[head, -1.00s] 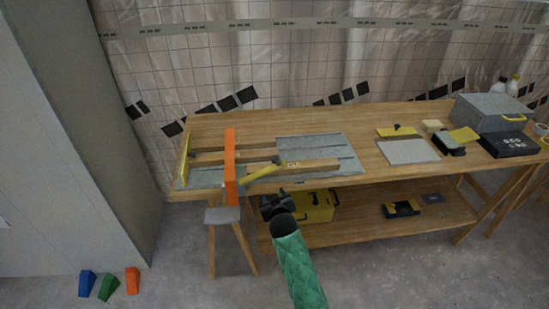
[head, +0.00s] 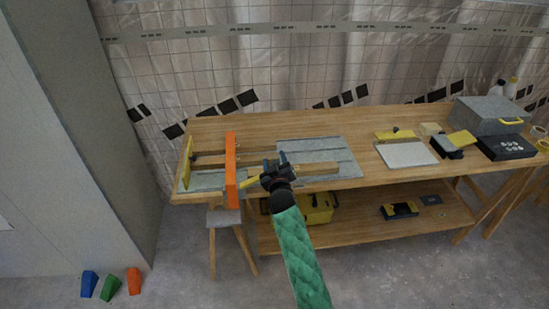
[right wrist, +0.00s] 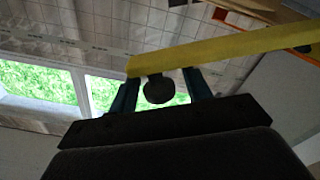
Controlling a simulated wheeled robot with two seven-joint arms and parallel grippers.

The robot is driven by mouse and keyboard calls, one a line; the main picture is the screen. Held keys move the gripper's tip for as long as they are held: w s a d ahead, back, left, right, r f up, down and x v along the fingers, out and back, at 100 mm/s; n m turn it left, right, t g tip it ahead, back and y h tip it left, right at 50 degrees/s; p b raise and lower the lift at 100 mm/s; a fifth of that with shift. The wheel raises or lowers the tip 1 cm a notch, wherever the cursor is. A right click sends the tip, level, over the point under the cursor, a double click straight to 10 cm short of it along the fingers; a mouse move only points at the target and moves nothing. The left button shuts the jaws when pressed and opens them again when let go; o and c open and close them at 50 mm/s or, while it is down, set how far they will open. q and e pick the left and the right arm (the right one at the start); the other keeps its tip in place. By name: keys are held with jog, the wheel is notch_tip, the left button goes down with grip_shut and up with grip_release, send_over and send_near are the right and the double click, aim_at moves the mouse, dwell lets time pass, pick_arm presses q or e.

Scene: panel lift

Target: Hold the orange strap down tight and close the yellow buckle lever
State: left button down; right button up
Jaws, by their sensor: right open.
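The orange strap (head: 231,168) stands upright as a band across the wooden bars at the left of the bench. The yellow buckle lever (head: 250,182) slants out from the strap's right side, and its outer end is hidden behind my right gripper (head: 276,161). This gripper is open at the bench's front edge, fingers pointing up. In the right wrist view the lever (right wrist: 230,47) runs across just past the two fingertips, with a round dark knob between the fingers. I cannot tell whether the fingers touch the lever. My left gripper is not in view.
Wooden bars lie on a grey board (head: 318,152) on the bench (head: 365,118). A white panel (head: 405,154), a black box (head: 506,147) and a grey case (head: 490,114) stand to the right. A stool (head: 222,217) stands below the strap. A yellow toolbox (head: 318,208) sits on the lower shelf.

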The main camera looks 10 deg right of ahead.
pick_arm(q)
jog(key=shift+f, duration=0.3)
pick_arm(e)
jog(key=shift+w, duration=0.35)
jog(key=shift+c, duration=0.4)
grip_shut()
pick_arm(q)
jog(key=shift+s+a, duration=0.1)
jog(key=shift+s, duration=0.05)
